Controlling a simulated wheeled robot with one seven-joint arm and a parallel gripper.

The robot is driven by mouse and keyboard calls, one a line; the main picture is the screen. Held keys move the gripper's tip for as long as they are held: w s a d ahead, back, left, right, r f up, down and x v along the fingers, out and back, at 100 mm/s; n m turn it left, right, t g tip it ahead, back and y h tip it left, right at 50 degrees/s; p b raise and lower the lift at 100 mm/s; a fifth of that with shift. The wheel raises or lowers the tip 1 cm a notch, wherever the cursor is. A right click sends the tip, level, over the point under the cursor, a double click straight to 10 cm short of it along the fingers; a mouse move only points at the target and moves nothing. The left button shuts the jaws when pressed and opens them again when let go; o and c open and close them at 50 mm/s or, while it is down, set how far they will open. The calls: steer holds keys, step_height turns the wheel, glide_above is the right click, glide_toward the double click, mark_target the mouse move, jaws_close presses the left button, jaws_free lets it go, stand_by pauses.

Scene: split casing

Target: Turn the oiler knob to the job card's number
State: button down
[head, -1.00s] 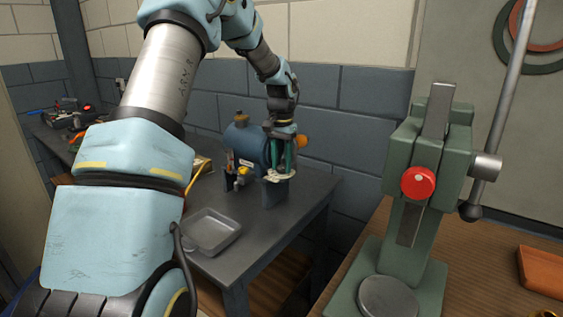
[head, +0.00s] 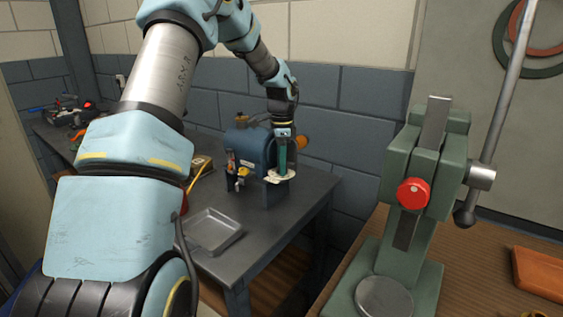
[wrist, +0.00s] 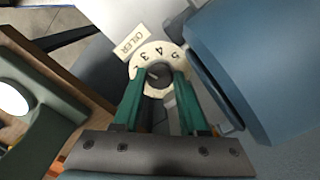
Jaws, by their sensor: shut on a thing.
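The oiler knob (wrist: 158,76) is a dark round knob at the middle of a pale dial (wrist: 137,68) in the wrist view. The figures 3, 4 and 5 show on the dial; my fingers cover part of it. I cannot make out where the knob points. A tag reading OILER (wrist: 130,41) lies beside the dial. My gripper (wrist: 160,82) is shut on the knob, one green finger on each side. In the head view my gripper (head: 283,168) points down at the pale dial (head: 280,176), beside the blue casing (head: 247,147). I cannot make out a job card.
The casing stands on a dark metal table (head: 256,222) against the block wall. An empty grey tray (head: 213,230) lies at the table's front. A green press (head: 420,190) with a red knob stands on a wooden bench at right. Tools lie at far left.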

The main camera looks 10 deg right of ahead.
steer(key=shift+r+m, duration=0.1)
steer(key=shift+m, duration=0.8)
steer(key=c, duration=0.7)
jaws_free()
steer(key=shift+c, duration=0.2)
step_height(320, 180, up, 11)
steer(key=b, duration=0.3)
